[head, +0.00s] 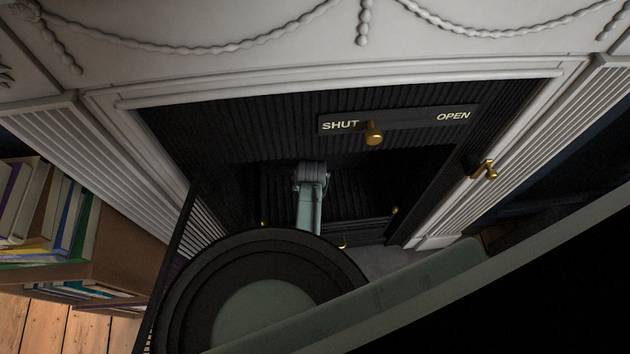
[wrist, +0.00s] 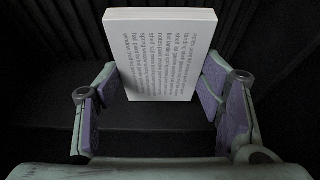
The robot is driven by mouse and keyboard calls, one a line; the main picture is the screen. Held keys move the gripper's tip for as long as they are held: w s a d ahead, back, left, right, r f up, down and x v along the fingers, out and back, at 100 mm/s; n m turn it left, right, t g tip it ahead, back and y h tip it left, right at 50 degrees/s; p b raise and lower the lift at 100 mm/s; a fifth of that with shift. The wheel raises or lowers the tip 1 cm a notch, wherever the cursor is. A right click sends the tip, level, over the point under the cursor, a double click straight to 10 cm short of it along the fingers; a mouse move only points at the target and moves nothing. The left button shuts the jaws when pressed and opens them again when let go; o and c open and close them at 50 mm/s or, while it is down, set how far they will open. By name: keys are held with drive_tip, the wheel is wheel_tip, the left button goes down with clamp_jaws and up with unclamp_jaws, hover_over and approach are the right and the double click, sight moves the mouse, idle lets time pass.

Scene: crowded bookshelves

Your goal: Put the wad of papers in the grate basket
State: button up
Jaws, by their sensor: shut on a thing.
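The wad of papers (wrist: 160,55) is a thick white block with printed lines, upright in the wrist view. My gripper (wrist: 160,90) is shut on it, with purple-padded fingers against its left and right sides. In the head view my arm reaches into the dark fireplace opening, and my gripper (head: 310,178) shows at its end; the papers are hidden there. The grate basket (head: 375,230) appears as a dark low form with small brass knobs inside the fireplace, partly hidden by my arm. In the wrist view, dark ribbed walls and a dark flat surface lie around the papers.
A white carved mantel (head: 300,85) frames the opening. A dark plate marked SHUT and OPEN, with a brass knob (head: 374,133), hangs above. A dark barred screen (head: 180,245) stands at the left, near my arm. A bookcase (head: 125,260) stands farther left.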

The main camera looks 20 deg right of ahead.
wheel_tip(320, 180, down, 10)
drive_tip(key=shift+d+f, duration=0.1)
drive_tip(key=shift+f, duration=0.05)
idle(0.4)
drive_tip(key=shift+s+f+b, duration=0.1)
drive_tip(key=shift+f+b, duration=0.4)
drive_tip(key=shift+b, duration=0.1)
drive_tip(key=o, duration=1.1)
drive_tip(key=shift+f, duration=0.15)
drive_tip(key=shift+o, duration=0.3)
drive_tip(key=shift+r, duration=0.2)
drive_tip(key=shift+r+p, duration=0.3)
drive_tip(key=shift+p, duration=0.1)
drive_tip(key=p+v, duration=0.1)
drive_tip(key=v, duration=1.1)
drive_tip(key=shift+r, duration=0.15)
